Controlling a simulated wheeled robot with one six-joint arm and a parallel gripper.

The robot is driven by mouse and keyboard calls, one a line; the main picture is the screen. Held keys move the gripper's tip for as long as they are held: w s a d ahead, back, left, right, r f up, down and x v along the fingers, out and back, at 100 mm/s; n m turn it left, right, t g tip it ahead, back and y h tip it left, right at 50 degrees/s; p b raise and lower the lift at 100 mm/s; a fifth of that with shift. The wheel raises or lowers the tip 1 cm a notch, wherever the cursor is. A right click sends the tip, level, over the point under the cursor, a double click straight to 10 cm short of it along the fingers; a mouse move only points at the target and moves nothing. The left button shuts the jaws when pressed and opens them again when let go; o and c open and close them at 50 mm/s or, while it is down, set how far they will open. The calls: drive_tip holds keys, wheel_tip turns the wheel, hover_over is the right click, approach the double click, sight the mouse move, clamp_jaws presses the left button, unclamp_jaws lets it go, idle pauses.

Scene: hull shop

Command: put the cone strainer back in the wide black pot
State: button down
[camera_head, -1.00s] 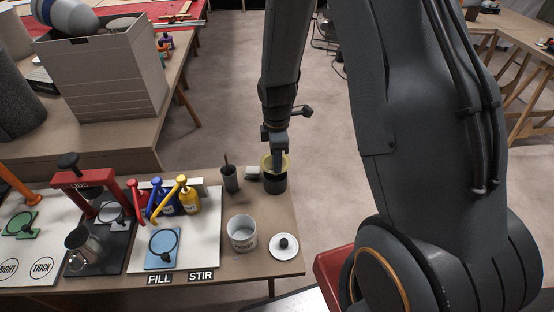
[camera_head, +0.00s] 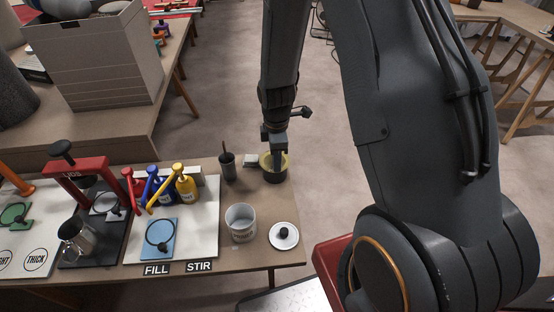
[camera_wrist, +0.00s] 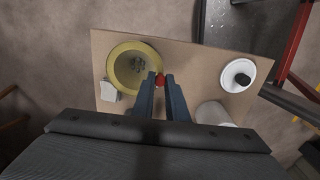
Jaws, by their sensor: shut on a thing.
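The cone strainer (camera_head: 265,160) has a yellow rim and sits over the mouth of the wide black pot (camera_head: 273,178) at the table's far right corner. In the wrist view its round yellow rim (camera_wrist: 118,57) surrounds a darker inside. My gripper (camera_head: 279,150) is at the strainer's rim; in the wrist view its fingers (camera_wrist: 160,84) are closed around a small red piece (camera_wrist: 160,80) at the rim's edge. The strainer looks roughly level. Its lower part is hidden, and I cannot tell whether the rim rests on the pot.
A dark cup with a stick (camera_head: 228,170) and a small pale block (camera_head: 250,160) stand left of the pot. A white can (camera_head: 241,223) and a white lid with a black knob (camera_head: 284,236) are nearer. Bottles (camera_head: 186,188) stand further left. The table edge is close behind the pot.

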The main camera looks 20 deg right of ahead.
drive_tip(key=c, duration=1.7)
unclamp_jaws()
drive_tip(key=shift+o, duration=0.6)
drive_tip(key=o, duration=0.4)
drive_tip(key=shift+r, duration=0.15)
drive_tip(key=shift+r+p, duration=2.7)
drive_tip(key=shift+r, duration=0.7)
